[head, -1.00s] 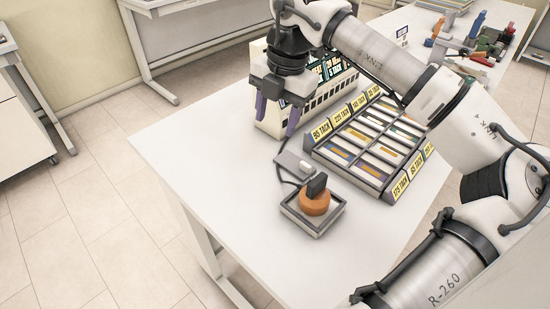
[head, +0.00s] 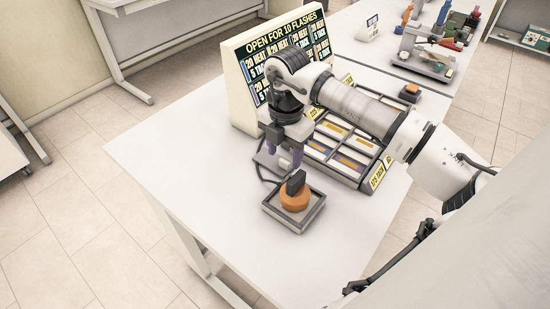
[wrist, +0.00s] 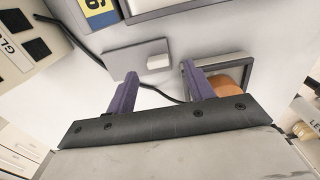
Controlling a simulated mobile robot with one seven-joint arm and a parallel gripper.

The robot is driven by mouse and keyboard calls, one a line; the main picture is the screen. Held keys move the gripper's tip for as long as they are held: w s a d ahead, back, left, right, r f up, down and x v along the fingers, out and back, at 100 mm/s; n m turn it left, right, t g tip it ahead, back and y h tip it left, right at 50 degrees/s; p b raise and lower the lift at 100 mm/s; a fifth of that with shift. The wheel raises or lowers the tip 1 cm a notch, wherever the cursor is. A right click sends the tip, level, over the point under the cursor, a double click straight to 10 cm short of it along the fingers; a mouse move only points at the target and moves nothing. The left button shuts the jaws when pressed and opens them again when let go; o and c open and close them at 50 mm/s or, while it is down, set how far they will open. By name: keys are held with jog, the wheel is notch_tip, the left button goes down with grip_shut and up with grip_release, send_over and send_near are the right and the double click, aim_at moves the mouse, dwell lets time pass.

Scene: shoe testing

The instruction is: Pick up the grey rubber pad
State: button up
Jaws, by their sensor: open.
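A flat grey plate (wrist: 122,61) with a small white block on it lies on the white table in the wrist view, just beyond and between my fingertips. My gripper (head: 283,160) is open and empty, pointing down low over the table. Its two purple fingers also show in the wrist view (wrist: 160,72), with nothing between them. I cannot tell its exact height above the plate.
An orange disc (head: 296,201) with a black handle sits in a square grey tray (head: 272,211) close in front of my gripper. A dark cable runs beside the tray. A compartment rack (head: 350,176) and a lettered board (head: 237,95) stand behind. The table's left part is clear.

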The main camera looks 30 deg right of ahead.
aim_at(283, 162)
jog(key=shift+f+p, duration=0.3)
jog(key=shift+f, duration=1.15)
jog(key=shift+c, duration=0.4)
grip_shut()
jog(key=shift+r, duration=0.15)
notch_tip(283, 162, up, 18)
jog(key=b, duration=0.3)
jog(key=shift+b, duration=0.3)
